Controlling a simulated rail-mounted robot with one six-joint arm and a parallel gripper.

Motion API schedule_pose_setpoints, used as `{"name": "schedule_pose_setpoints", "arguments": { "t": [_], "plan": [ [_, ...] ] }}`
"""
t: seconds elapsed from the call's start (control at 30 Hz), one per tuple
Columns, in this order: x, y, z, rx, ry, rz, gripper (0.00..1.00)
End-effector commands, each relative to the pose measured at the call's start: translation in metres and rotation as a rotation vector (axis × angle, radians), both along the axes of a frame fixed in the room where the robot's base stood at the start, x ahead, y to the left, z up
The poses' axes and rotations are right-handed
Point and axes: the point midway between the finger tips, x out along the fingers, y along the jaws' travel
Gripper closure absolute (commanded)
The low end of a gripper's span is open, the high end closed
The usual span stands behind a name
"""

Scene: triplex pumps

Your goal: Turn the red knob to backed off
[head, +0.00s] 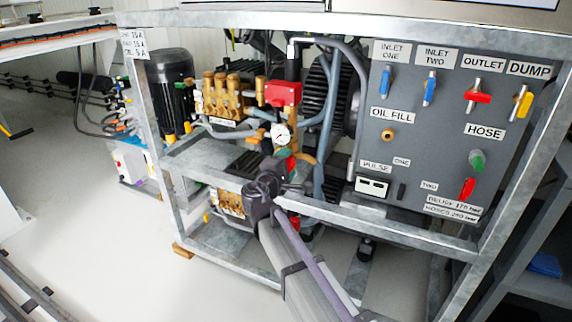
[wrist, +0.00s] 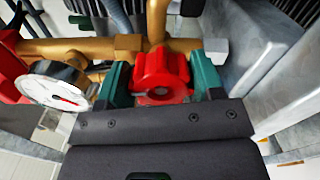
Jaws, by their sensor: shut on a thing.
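The red knob (wrist: 161,74) is in the upper middle of the wrist view, in front of brass pipework. My gripper (wrist: 160,88) has a green finger on each side of the knob and is shut on it. In the head view the knob (head: 291,163) shows as a small red spot just beyond my gripper (head: 284,158), partly hidden by it. The knob's exact turn angle cannot be read from these frames.
A pressure gauge (wrist: 58,87) sits close left of my gripper. Galvanized frame bars (head: 340,212) run in front and to the right. A grey panel (head: 430,150) with coloured valve levers stands at the right. Brass pump heads (head: 221,97) are to the left.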

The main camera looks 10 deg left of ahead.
Motion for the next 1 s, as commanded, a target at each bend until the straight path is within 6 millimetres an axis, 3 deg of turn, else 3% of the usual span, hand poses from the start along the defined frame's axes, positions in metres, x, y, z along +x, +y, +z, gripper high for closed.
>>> {"name": "schedule_pose_setpoints", "arguments": {
  "t": [0.27,0.3,0.57,0.83,1.0],
  "plan": [
    [0.000,0.000,0.000,-0.003,0.001,0.000,0.63],
    [0.000,0.000,0.000,-0.003,0.001,0.000,0.38],
    [0.000,0.000,0.000,-0.002,0.000,0.000,0.14],
    [-0.004,0.001,0.000,-0.001,0.000,0.001,0.14],
    [-0.035,0.006,0.000,-0.001,0.000,0.003,0.14]
  ]
}}
